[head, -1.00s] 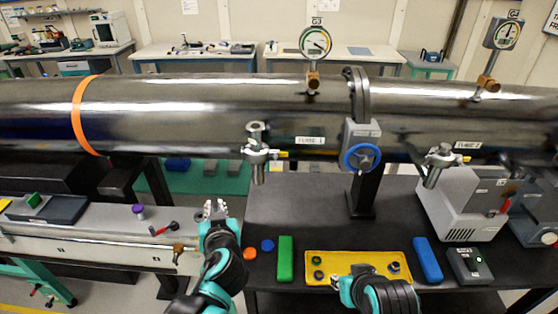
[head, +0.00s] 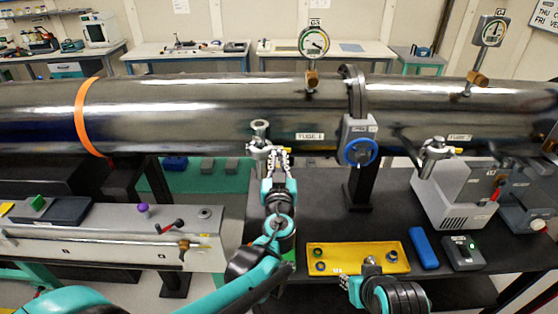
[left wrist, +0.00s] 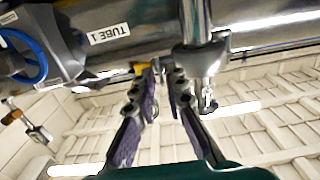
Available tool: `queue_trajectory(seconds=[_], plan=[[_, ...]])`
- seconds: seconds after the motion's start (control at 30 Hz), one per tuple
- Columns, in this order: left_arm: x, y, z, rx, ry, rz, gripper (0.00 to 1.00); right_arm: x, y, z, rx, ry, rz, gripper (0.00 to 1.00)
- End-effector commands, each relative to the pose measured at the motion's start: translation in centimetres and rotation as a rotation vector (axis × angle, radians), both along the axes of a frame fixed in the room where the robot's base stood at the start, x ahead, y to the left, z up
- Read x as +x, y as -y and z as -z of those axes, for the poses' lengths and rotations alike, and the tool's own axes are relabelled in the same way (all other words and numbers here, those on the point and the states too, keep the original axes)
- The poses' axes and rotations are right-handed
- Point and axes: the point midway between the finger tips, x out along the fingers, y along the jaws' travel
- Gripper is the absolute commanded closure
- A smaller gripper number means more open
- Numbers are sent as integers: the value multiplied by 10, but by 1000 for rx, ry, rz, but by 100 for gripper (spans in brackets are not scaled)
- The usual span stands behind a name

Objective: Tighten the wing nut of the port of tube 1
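Tube 1 (head: 215,120) is the long shiny metal tube, labelled TUBE 1 (head: 310,136). Its port (head: 259,132) has a metal clamp around it and shows close up in the left wrist view (left wrist: 200,55). My left gripper (head: 279,155) is raised just right of the port clamp. In the left wrist view its two fingers (left wrist: 165,78) are apart, with their tips near a small yellow-marked part (left wrist: 142,68) beside the clamp. The wing nut itself is not clearly made out; the fingertips partly cover that side. My right gripper (head: 370,265) is low, over the yellow tray's front edge.
A blue-ringed valve (head: 360,152) and gauge G3 (head: 314,42) are right of the port. The black table below holds the yellow tray (head: 330,250), a blue block (head: 424,248) and a grey pump unit (head: 455,195). A second port (head: 433,150) is further right.

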Motion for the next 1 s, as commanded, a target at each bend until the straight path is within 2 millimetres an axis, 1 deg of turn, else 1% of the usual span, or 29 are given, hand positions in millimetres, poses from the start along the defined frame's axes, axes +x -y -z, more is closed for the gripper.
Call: queue_trajectory(seconds=[0.23, 0.27, 0.3, 0.73, 0.87, 1.0], plan=[[2, 0, 0, 0, 0, 0, 88, 0, 0, 0, 0, 0, 0, 73], [2, 0, 0, 0, 0, 0, 91, 0, 0, 0, 0, 0, 0, 73], [1, 0, 0, 0, 0, 0, 100, 0, 0, 0, 0, 0, 0, 73], [1, 0, 0, 25, 0, 0, 100, 0, 0, 0, 0, 0, 0, 73], [1, 0, 0, 77, 0, 0, 100, 0, 0, 1, 0, 0, 0, 73], [2, 1, 0, 167, 0, 0, 100, 0, 0, 2, 0, 0, 0, 73]])
